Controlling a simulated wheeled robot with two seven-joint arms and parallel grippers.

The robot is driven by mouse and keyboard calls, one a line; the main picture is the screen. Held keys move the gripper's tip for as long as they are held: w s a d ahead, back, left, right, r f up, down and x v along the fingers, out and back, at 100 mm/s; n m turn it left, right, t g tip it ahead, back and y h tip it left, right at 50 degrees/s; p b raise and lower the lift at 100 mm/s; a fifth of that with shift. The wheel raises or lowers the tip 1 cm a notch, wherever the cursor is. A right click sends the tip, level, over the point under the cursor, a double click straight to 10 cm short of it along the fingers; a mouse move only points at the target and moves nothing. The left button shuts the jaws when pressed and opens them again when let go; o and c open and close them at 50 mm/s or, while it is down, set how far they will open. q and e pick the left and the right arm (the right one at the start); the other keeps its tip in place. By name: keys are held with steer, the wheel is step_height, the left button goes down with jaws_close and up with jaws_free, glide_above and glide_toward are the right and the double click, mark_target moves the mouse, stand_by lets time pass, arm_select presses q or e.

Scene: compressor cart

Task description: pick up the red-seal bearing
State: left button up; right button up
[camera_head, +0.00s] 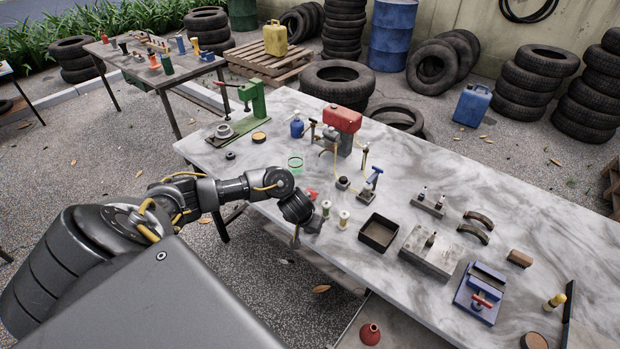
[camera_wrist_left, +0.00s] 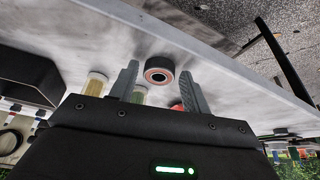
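The red-seal bearing (camera_wrist_left: 158,73) is a short dark ring with a reddish inner face, on the marble-look table top (camera_head: 400,175) in the left wrist view. My left gripper (camera_wrist_left: 159,82) is open, with one finger to each side of the bearing. The bearing sits at about the fingertips; I cannot tell whether either finger touches it. In the head view my left gripper (camera_head: 312,222) is low at the table's near edge, and I cannot make out the bearing there. My right gripper is in neither view.
Two pale-topped bottles (camera_head: 344,219) and a small red object (camera_head: 311,194) stand close to my left gripper. A black open tray (camera_head: 378,232) lies to the right. A green press (camera_head: 253,98) stands farther back. The table's far right has clear patches.

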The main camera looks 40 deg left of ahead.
arm_select(q)
steer(key=c, duration=0.7)
